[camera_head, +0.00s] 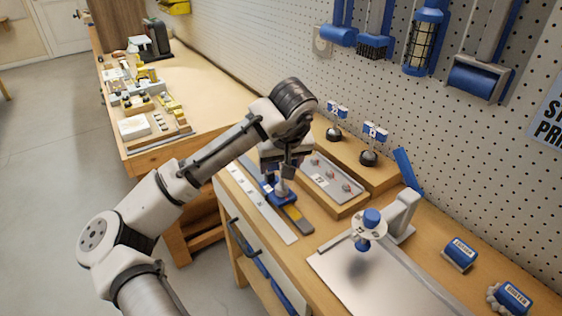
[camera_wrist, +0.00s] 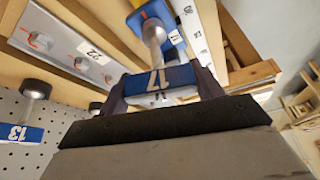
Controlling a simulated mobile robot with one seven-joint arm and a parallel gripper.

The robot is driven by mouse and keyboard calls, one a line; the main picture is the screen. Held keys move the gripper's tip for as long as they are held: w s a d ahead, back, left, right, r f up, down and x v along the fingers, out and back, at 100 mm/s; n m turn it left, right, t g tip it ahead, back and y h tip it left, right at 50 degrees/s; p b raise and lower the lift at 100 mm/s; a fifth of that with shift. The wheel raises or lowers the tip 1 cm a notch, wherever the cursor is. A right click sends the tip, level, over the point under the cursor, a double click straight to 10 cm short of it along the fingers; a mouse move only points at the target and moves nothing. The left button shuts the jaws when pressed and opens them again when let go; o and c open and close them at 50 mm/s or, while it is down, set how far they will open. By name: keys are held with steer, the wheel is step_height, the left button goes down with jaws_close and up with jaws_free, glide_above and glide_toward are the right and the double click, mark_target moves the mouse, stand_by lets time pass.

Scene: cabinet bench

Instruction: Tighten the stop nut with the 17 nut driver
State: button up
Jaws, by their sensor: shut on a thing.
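My gripper (camera_head: 288,170) points down over the bench and is shut on the 17 nut driver. In the wrist view, the driver's blue and white handle (camera_wrist: 160,83), marked 17, sits between the two dark fingers. Its metal shaft (camera_wrist: 155,32) runs away from my gripper to a blue stop block (camera_wrist: 128,24). The stop block (camera_head: 272,192) sits at the scale strips on the bench in the head view. The shaft's end is at the block. The stop nut is hidden, so I cannot tell whether the socket is fully seated on it.
Two other drivers (camera_head: 336,130) (camera_head: 370,156) stand in a wooden rack behind; one, marked 13 (camera_wrist: 25,133), shows in the wrist view. A grey plate with several nuts (camera_head: 325,172) lies close beside my gripper. A stand with a blue knob (camera_head: 372,217) is at right.

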stand_by(0.5)
steer(key=shift+d+m+h, duration=0.1)
steer(key=shift+m+h, duration=0.5)
steer(key=shift+m, duration=0.8)
steer(key=shift+m+h+p, duration=0.5)
steer(key=shift+m+p, duration=0.05)
steer(key=shift+m, duration=0.85)
steer(key=shift+d+m+h+p, duration=0.1)
steer(key=shift+m+h+p, duration=0.25)
steer(key=shift+m, duration=1.05)
